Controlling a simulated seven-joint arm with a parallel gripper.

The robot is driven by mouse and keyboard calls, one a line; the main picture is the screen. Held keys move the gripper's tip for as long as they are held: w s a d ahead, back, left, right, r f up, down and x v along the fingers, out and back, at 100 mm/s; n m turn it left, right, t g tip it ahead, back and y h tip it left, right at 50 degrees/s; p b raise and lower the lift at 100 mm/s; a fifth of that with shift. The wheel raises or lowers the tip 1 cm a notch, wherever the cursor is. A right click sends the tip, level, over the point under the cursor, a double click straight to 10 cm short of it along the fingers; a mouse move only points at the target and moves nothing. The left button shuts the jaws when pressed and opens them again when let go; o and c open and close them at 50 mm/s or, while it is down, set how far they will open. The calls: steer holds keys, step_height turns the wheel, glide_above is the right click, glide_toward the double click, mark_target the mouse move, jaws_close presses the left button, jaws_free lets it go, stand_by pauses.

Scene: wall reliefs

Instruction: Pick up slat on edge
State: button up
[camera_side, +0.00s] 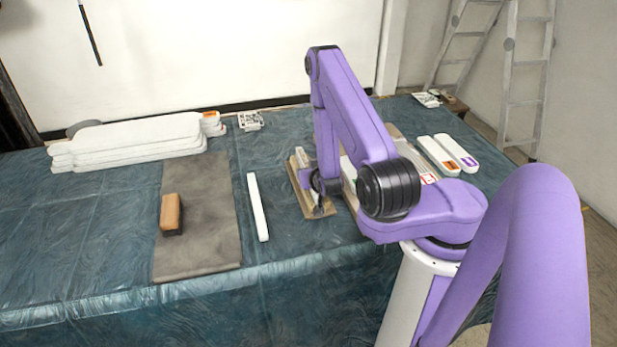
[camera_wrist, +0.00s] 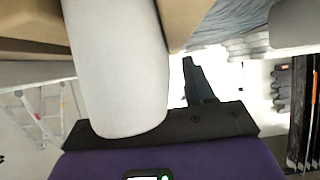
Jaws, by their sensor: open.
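A narrow white slat (camera_side: 257,206) sits on the blue cloth, left of my arm, and looks to be on edge. My gripper (camera_side: 320,206) is open and points down at a tan wooden piece (camera_side: 301,184) to the right of that slat. A small white end (camera_side: 300,157) shows at the back of the wooden piece, partly hidden by my arm. In the wrist view, a white slat-like piece (camera_wrist: 118,70) with a rounded end is very close and covers one finger. The other dark finger (camera_wrist: 196,80) shows beside it. I cannot tell whether they touch.
A brown mat (camera_side: 195,225) with a wood-backed block (camera_side: 171,212) lies at left. Stacked white slats (camera_side: 130,140) stand behind it. Two more white slats (camera_side: 447,152) lie right of my arm. The cloth (camera_side: 75,240) at front left is clear.

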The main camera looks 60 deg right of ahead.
steer(key=shift+w+d+f, duration=0.15)
jaws_close()
steer(key=shift+r, duration=5)
